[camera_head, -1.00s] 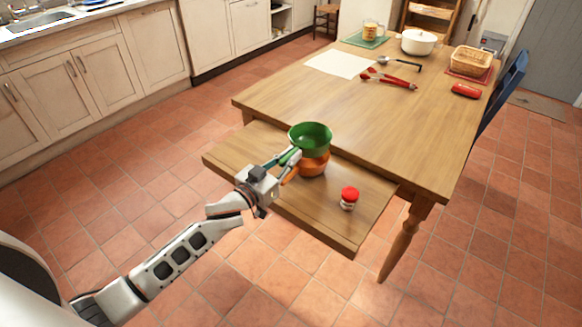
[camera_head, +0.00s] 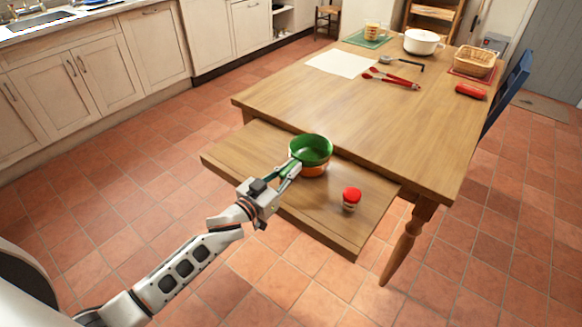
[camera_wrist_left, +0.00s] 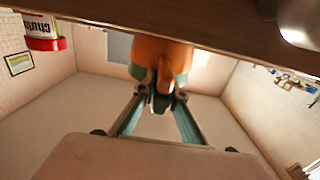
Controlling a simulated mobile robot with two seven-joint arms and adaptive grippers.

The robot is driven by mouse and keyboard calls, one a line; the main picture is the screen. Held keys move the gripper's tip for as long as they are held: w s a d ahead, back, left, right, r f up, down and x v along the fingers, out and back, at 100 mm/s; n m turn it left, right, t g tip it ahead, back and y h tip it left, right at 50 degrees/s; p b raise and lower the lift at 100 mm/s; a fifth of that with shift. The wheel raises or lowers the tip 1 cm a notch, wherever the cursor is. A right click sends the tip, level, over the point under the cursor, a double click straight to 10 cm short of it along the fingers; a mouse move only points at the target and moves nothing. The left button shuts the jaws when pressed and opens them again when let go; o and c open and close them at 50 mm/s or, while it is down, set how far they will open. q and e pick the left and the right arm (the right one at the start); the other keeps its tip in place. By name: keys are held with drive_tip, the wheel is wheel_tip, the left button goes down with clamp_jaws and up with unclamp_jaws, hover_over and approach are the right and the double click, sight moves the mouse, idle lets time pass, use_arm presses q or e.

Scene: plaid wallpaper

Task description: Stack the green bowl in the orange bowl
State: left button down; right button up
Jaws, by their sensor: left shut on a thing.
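The green bowl (camera_head: 311,146) sits upright and low in the orange bowl (camera_head: 315,170). Only a band of the orange bowl's side shows below it. Both are on the lower wooden board beside the table. My left gripper (camera_head: 291,169) is at the left side of the bowls, shut on the green bowl. The left wrist view looks upside down: the orange bowl (camera_wrist_left: 162,58) and its handle show above the fingertips, and a part of the green bowl (camera_wrist_left: 160,103) is between them. How far the green bowl is seated is hidden. My right gripper is not in view.
A jar with a red lid (camera_head: 352,195) stands right of the bowls on the board (camera_head: 245,158). The large table (camera_head: 340,115) rises behind, with red tongs (camera_head: 392,78), a white pot (camera_head: 421,42) and a basket (camera_head: 474,61) at its far end.

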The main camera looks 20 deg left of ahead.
use_arm(q)
drive_tip(key=c, duration=2.1)
unclamp_jaws()
